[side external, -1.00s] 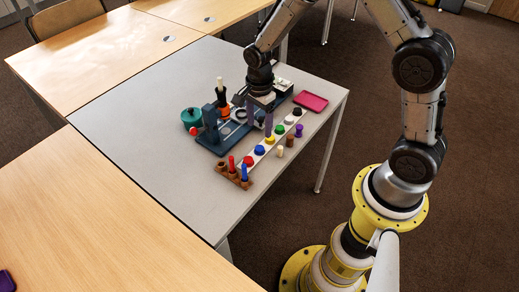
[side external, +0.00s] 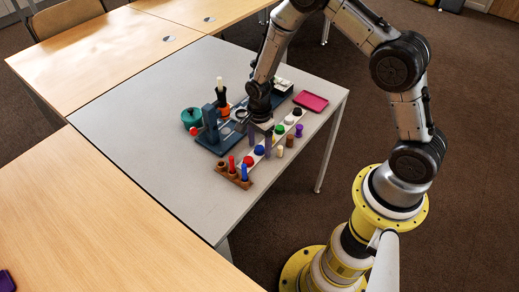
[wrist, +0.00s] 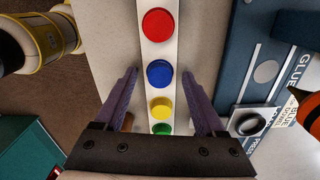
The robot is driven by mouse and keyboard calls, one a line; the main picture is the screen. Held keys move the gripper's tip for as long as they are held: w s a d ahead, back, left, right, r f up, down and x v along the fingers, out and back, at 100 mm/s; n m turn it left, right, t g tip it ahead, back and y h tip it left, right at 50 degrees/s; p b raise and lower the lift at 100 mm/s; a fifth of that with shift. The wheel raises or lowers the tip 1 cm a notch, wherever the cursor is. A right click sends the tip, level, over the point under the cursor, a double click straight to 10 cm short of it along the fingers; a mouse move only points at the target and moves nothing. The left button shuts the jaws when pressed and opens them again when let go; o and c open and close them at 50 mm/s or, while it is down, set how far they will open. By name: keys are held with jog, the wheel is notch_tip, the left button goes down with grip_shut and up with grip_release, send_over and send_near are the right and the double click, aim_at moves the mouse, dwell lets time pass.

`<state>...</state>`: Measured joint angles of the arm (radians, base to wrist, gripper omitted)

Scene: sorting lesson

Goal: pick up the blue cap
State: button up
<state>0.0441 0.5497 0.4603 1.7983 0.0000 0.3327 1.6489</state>
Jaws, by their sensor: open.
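The blue cap (side external: 259,150) sits on a white strip (wrist: 148,52) in a row of coloured caps. In the wrist view the blue cap (wrist: 159,74) shows between the tips of my two purple fingers. My gripper (side external: 260,151) is open, pointing down with one finger on each side of the strip. The fingers look close to the cap's height; I cannot tell whether they touch it. The gripper (wrist: 160,73) holds nothing.
A red cap (wrist: 158,24) and a yellow cap (wrist: 160,107) flank the blue one. A brown rack (side external: 233,177) with red and blue pegs stands at the near end. A dark blue tray (wrist: 238,75) lies alongside. A pink tray (side external: 311,101) is farther right.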

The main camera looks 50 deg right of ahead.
grip_shut()
jog(key=shift+r, duration=0.1)
dwell(0.5)
